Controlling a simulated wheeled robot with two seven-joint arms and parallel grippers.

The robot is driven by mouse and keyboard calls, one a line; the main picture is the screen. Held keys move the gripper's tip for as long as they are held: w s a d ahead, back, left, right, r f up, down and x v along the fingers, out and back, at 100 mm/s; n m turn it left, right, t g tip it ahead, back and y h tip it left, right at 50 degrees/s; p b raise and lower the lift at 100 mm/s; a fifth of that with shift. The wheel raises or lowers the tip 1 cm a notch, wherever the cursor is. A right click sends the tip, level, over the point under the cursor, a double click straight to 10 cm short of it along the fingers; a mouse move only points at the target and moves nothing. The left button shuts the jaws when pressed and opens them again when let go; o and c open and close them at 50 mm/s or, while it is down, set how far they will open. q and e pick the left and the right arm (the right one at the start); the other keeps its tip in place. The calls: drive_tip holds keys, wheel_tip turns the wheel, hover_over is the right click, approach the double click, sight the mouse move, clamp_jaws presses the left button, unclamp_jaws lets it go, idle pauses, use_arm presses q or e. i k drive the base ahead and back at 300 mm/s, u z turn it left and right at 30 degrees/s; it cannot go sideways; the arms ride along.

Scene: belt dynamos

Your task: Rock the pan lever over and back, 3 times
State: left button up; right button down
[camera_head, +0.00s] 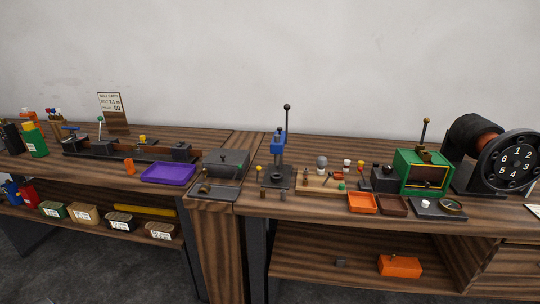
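Several levers show, and I cannot tell which is the pan lever. A blue press (279,146) on a dark base has an upright lever (287,117) with a black ball knob. A green box (423,173) has an upright brass-knobbed lever (425,131) on top. A lever with a green knob (100,120) stands on the long dark rail at the left. A dark grey box (226,161) with a shallow pan (224,191) in front sits mid-bench, with a small brass-topped part (205,186) beside it. Neither of my grippers is in view.
A purple tray (168,173) and an orange cylinder (129,167) lie left of the grey box. An orange tray (361,203) and a brown tray (393,206) sit near the front edge. A black numbered wheel (514,160) stands far right. Shelves below hold bins and an orange box (400,266).

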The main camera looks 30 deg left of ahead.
sight(240, 166)
drive_tip(key=u, duration=0.1)
drive_tip(key=i, duration=0.75)
drive_tip(key=u, duration=1.05)
drive_tip(key=i, duration=0.6)
drive_tip(key=u, duration=0.7)
